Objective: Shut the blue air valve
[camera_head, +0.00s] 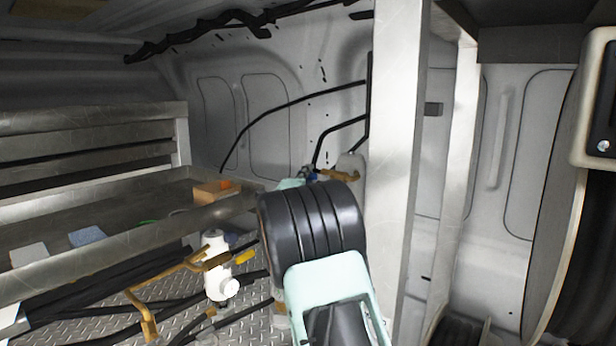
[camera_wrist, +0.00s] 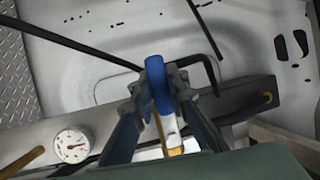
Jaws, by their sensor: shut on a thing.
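The blue air valve handle (camera_wrist: 157,84) stands in the middle of the wrist view, with a whitish and brass part below it. My gripper (camera_wrist: 159,90) has one finger on each side of the handle and is shut on it. In the head view my gripper is mostly hidden behind my own dark and pale green wrist. Only a small bit of blue (camera_head: 313,173) shows past it, next to a brass fitting (camera_head: 340,175). The handle's full angle cannot be told from there.
A round white gauge (camera_wrist: 71,145) is left of my gripper in the wrist view. A metal post (camera_head: 396,150) stands close on the right. A white fitting with brass pipes (camera_head: 217,262) sits lower left. Black hoses (camera_head: 290,102) run along the wall.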

